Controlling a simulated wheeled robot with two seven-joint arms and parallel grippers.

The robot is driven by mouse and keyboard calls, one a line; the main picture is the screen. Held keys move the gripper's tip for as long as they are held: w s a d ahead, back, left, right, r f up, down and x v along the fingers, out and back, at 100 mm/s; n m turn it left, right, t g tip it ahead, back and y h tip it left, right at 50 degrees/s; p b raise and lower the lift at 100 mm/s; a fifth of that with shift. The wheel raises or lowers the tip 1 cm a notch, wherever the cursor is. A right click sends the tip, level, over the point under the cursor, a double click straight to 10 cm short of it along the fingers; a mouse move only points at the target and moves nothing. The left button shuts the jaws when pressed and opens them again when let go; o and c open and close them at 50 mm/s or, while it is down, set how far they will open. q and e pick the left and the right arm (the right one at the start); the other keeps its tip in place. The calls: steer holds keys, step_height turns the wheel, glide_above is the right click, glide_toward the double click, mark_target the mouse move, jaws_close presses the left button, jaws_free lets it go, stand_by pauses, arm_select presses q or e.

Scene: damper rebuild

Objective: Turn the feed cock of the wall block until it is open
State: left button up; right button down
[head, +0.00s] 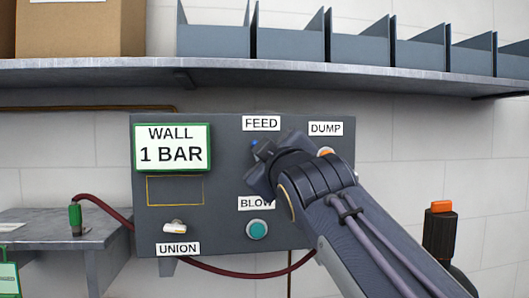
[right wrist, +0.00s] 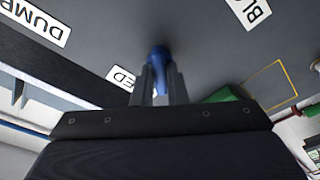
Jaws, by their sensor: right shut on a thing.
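The grey wall block (head: 220,200) carries a FEED label (head: 261,123) above the blue feed cock (head: 254,143). My right gripper (head: 257,150) reaches in from the lower right and is shut on the cock. In the right wrist view the cock's blue handle (right wrist: 158,60) stands between the two fingers of my right gripper (right wrist: 160,82), close to the block's face. The fingers and wrist hide most of the handle, so I cannot tell how far it is turned. A display on the block (head: 172,147) reads WALL 1 BAR. My left gripper is not in view.
An orange DUMP knob (head: 325,152) sits just right of my wrist. A teal BLOW button (head: 256,230) and UNION fitting (head: 175,227) are lower. A red hose (head: 225,271) runs under the block. A shelf (head: 130,72) with grey bins hangs above.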

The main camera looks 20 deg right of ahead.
steer(key=shift+n+g, duration=0.3)
steer(key=shift+n, duration=2.2)
steer(key=shift+r+y, duration=0.1)
steer(key=shift+y, duration=0.2)
steer(key=n, duration=0.4)
steer(key=c, duration=1.3)
jaws_free()
steer(key=shift+s+a+b, duration=0.3)
steer(key=shift+s+b, duration=0.3)
steer(key=shift+s, duration=0.55)
steer(key=shift+s+a+b, duration=0.25)
steer(key=shift+s+b, duration=0.4)
steer(key=shift+s, duration=0.5)
steer(key=shift+s+a+b, duration=0.3)
steer(key=shift+s+b, duration=0.3)
steer(key=shift+s, duration=0.55)
